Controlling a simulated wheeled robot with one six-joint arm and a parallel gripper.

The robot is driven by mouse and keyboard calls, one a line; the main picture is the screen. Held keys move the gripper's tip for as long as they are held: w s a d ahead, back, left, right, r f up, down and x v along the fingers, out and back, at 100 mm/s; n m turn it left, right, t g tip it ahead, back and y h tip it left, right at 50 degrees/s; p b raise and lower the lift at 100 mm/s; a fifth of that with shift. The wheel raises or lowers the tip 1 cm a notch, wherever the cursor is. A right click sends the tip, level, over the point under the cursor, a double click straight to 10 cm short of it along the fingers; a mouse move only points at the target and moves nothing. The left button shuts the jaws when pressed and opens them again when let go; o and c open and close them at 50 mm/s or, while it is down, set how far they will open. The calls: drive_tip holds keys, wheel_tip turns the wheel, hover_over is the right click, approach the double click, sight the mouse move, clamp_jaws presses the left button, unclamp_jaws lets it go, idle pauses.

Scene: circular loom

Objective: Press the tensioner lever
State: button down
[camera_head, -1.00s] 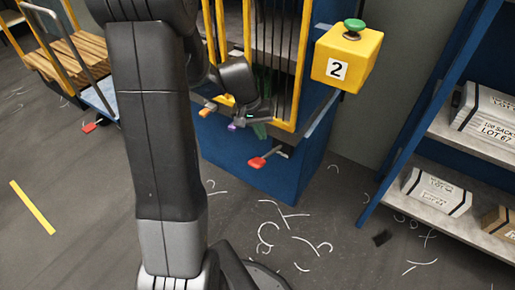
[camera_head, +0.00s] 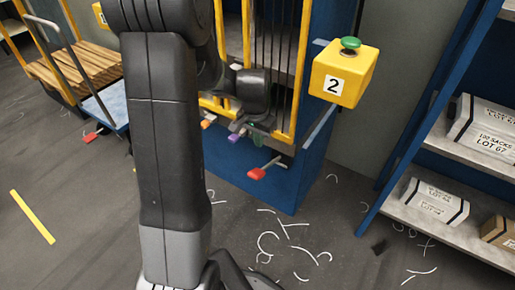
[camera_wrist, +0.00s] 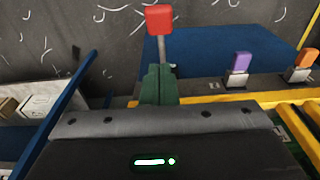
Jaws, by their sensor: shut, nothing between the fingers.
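Three levers stick out low on the loom's blue base: one with a red tip (camera_head: 257,174), one purple (camera_head: 234,137) and one orange (camera_head: 208,124). Which one is the tensioner lever is not marked. My gripper (camera_head: 257,140), with green fingers, is above and behind the red tip, right of the purple one. In the wrist view, my gripper (camera_wrist: 158,70) is shut and empty. Its fingertips line up with the red lever (camera_wrist: 158,18) and overlap its metal stem; I cannot tell whether they touch. The purple lever (camera_wrist: 242,60) and orange lever (camera_wrist: 306,57) are to the right.
A yellow box marked 2 with a green button (camera_head: 343,75) hangs on the loom's right. Yellow uprights (camera_head: 300,70) stand close to my arm. A blue shelf with boxes (camera_head: 435,200) is at right, a cart (camera_head: 105,105) at left. The floor in front is open, with scattered white threads.

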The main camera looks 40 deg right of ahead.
drive_tip(key=b, duration=0.2)
hover_over(258, 171)
drive_tip(key=f, duration=0.9)
drive_tip(key=shift+w+d+f, duration=0.1)
drive_tip(key=shift+w+d, duration=0.05)
drive_tip(key=shift+d, duration=0.2)
drive_tip(key=shift+s+a+f, duration=0.1)
drive_tip(key=shift+a+f, duration=0.15)
drive_tip(key=shift+f, duration=0.25)
drive_tip(key=shift+s+a+f, duration=0.1)
drive_tip(key=shift+a+f, duration=0.15)
drive_tip(key=shift+f, duration=0.25)
drive_tip(key=shift+s+a+f, duration=0.1)
drive_tip(key=shift+a+f, duration=0.1)
drive_tip(key=shift+f, duration=0.25)
drive_tip(key=shift+b, duration=0.3)
